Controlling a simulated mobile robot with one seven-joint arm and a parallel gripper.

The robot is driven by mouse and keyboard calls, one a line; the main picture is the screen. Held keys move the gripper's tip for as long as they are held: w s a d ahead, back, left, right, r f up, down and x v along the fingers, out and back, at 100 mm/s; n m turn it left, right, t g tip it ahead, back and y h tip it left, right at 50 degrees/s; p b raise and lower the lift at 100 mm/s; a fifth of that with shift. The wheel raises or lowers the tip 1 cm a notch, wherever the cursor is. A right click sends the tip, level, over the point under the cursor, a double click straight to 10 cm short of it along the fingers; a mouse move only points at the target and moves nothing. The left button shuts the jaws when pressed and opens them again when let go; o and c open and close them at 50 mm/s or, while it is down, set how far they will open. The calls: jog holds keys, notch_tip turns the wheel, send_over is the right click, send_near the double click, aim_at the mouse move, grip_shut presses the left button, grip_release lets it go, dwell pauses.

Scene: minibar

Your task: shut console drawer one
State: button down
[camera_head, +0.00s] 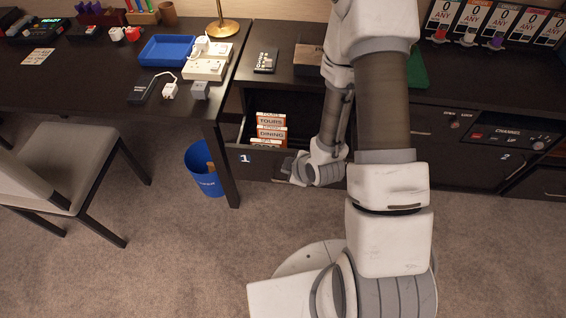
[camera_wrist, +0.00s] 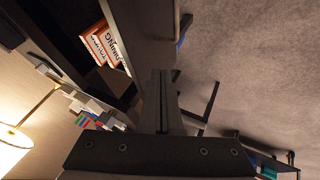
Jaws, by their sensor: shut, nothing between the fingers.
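Console drawer one (camera_head: 236,160) is pulled open below the console top, its dark front marked with a white 1. Cards reading TOURS and DINING (camera_head: 270,128) stand inside it; they also show in the wrist view (camera_wrist: 103,44). My gripper (camera_head: 284,166) is shut and empty, low at the right part of the drawer front. In the wrist view my shut fingers (camera_wrist: 162,76) point along the dark drawer front (camera_wrist: 138,30). I cannot tell whether they touch it. My forearm and wrist hide the drawer's right end.
A blue bin (camera_head: 205,172) stands on the carpet left of the drawer, by the desk leg (camera_head: 224,165). A chair (camera_head: 70,165) is further left. Drawer two (camera_head: 480,165) is at the right. The carpet in front is clear.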

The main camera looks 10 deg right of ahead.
aim_at(278, 158)
jog(key=shift+b+x, duration=1.05)
jog(key=shift+b, duration=1.8)
jog(key=b, duration=0.3)
jog(key=shift+w+f+b, duration=0.15)
jog(key=shift+f+b, duration=0.25)
jog(key=shift+w+d+f+b, duration=0.1)
jog(key=shift+w+f+b, duration=0.2)
jog(key=shift+w, duration=0.55)
jog(key=shift+w+d+f+b, duration=0.15)
jog(key=shift+w+b, duration=0.3)
jog(key=shift+w, duration=0.45)
jog(key=shift+w+d+f+b, duration=0.1)
jog(key=shift+w+f+b, duration=0.2)
jog(key=shift+w, duration=0.55)
